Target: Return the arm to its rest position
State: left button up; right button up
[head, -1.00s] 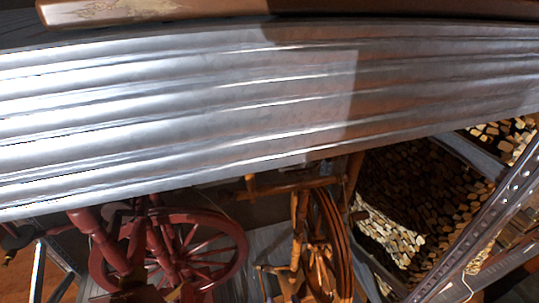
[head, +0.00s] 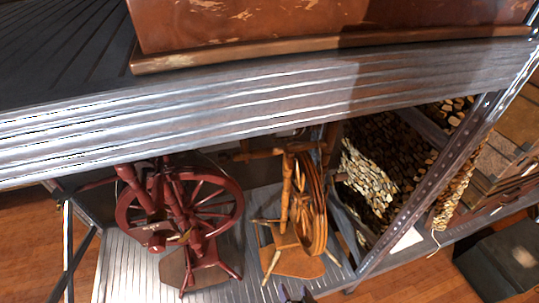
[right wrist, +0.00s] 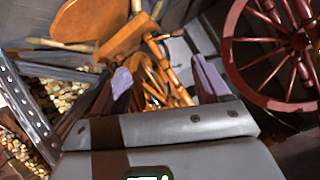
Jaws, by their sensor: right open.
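My right gripper (head: 295,296) shows only as small purple fingertips at the bottom edge of the head view. In the right wrist view the two purple fingers of my right gripper (right wrist: 164,84) stand apart above its grey body, with nothing held between them. A light-brown spinning wheel (right wrist: 124,37) appears beyond the fingers. A dark red spinning wheel (right wrist: 274,42) is at the right of that view. My left gripper is in neither view.
The dark red spinning wheel (head: 180,213) and light-brown spinning wheel (head: 312,205) stand on a lower metal shelf (head: 125,270). A ridged upper shelf (head: 200,118) bears a brown chest (head: 250,30). A slanted metal post (head: 425,190) and woven goods (head: 370,175) are at right.

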jog(key=s+d+r+n+g+h+p, duration=0.1)
jog(key=s+d+r+g+p, duration=0.35)
jog(key=r, duration=0.45)
jog(key=s+d+r+n+g+h+p, duration=0.1)
jog(key=s+d+r+n+p, duration=0.15)
jog(key=s+d+r, duration=0.4)
jog(key=s+d+r+n+g+h+p, duration=0.1)
jog(key=s+d+r+g+p, duration=0.4)
jog(key=r, duration=0.7)
pick_arm(q)
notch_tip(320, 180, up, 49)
jog(key=p, duration=3.5)
pick_arm(e)
notch_tip(320, 180, up, 36)
jog(key=a+r+t, duration=0.1)
jog(key=a+t, duration=0.1)
jog(key=t, duration=0.1)
pick_arm(q)
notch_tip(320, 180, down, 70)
jog(key=b, duration=6.9)
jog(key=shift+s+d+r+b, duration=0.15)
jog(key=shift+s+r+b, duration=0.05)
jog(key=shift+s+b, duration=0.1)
pick_arm(e)
notch_tip(320, 180, down, 70)
jog(key=shift+s, duration=0.25)
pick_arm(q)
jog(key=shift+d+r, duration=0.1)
pick_arm(e)
jog(key=shift+m+g, duration=0.25)
